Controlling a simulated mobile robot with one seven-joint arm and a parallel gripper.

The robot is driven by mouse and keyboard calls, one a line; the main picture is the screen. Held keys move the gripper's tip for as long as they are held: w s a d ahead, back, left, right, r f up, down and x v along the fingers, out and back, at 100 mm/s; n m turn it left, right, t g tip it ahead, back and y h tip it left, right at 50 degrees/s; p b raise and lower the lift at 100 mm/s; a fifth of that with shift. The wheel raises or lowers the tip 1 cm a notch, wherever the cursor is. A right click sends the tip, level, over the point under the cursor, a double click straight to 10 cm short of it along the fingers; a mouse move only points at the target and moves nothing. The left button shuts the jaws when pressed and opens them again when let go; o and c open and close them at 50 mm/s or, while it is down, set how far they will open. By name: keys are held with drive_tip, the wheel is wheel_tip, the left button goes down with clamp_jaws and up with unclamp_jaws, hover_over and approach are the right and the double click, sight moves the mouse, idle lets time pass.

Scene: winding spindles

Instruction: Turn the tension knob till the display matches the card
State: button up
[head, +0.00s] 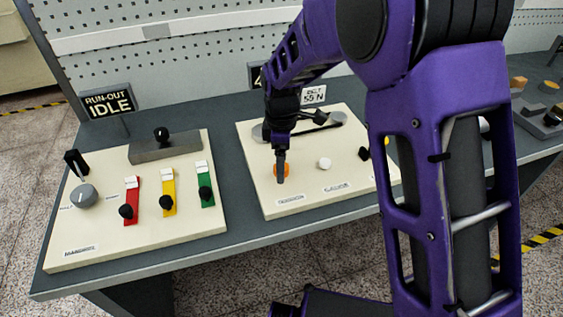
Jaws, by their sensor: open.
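The orange tension knob (286,171) sits at the front left of the right-hand cream panel (265,202), above a small label. My gripper (280,170) points down right at the knob and hides part of it. Its jaws are open; whether they touch the knob I cannot tell. The white card (314,94) stands behind the panel and reads about "55 N", its top line too small to read surely. A dark display (256,75) stands left of the card, mostly hidden behind my arm, so its reading does not show.
A white knob (324,163) and a black knob (364,153) stand right of the orange one. The left panel (105,243) carries a grey dial (84,196) and red, yellow and green slide levers. A sign (108,102) reads "RUN-OUT IDLE". A pegboard closes the back.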

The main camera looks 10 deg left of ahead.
clamp_jaws()
idle(0.3)
drive_tip(key=m, duration=0.4)
drive_tip(key=shift+r+m, duration=0.1)
drive_tip(key=shift+m, duration=0.3)
drive_tip(key=m, duration=0.4)
drive_tip(key=shift+m+p, duration=0.3)
drive_tip(key=shift+p, duration=0.05)
drive_tip(key=m, duration=0.4)
drive_tip(key=shift+m+p, duration=0.3)
drive_tip(key=shift+m, duration=1.8)
